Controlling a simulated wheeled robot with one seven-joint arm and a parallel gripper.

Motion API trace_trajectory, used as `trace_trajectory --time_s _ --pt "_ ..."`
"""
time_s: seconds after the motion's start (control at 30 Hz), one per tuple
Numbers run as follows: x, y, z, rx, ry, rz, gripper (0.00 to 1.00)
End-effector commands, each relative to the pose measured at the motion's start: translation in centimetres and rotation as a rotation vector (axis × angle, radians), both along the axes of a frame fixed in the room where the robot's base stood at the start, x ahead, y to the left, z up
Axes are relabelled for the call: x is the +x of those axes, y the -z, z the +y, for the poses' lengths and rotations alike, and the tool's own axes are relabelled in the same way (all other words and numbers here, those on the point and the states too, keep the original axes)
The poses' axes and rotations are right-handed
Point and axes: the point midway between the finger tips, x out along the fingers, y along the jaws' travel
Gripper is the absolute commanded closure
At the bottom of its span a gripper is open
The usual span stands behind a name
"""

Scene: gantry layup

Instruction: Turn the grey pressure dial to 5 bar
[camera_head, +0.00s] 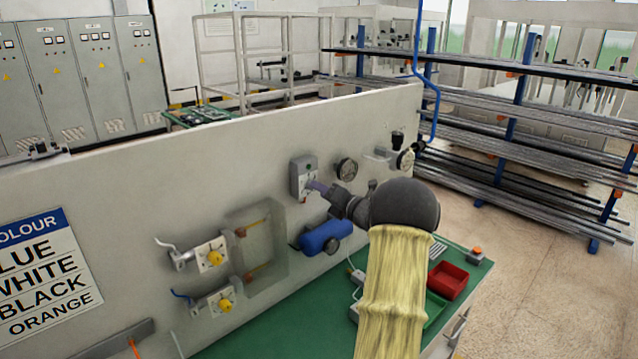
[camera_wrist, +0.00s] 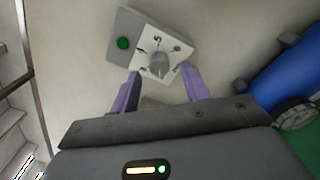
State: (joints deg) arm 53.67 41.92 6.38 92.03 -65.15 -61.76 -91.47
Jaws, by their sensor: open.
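The grey pressure dial (camera_wrist: 158,64) is a round knob on a white plate with several small marks around it, too small to read. The plate sits on a grey box with a green button (camera_wrist: 123,43). In the head view the grey box (camera_head: 303,172) is on the pale upright panel. My gripper (camera_wrist: 160,71) has purple fingers, open, one on each side of the dial's lower part in the wrist view. I cannot tell whether they touch it or where its pointer stands. In the head view my gripper (camera_head: 316,187) is at the box, and the dial is hard to make out.
Two yellow knobs (camera_head: 214,257) and a clear cover (camera_head: 262,250) are on the left. A red bin (camera_head: 447,280) stands on the green bench (camera_head: 250,337).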

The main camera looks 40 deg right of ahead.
Motion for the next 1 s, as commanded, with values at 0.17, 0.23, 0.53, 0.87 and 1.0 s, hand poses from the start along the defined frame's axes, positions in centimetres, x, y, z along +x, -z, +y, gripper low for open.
trace_trajectory --time_s 0.17,0.23,0.53,0.87,1.0 --pt "1.8 -0.1 0.2 -0.001 -0.001 0.0 0.54" --pt "2.0 -0.1 0.2 -0.001 -0.001 -0.001 0.54" --pt "2.1 0.0 0.3 -0.001 -0.001 0.0 0.66" --pt "2.1 0.0 0.1 0.002 -0.001 0.0 0.99" --pt "2.1 0.1 0.2 0.016 0.0 0.001 0.99"
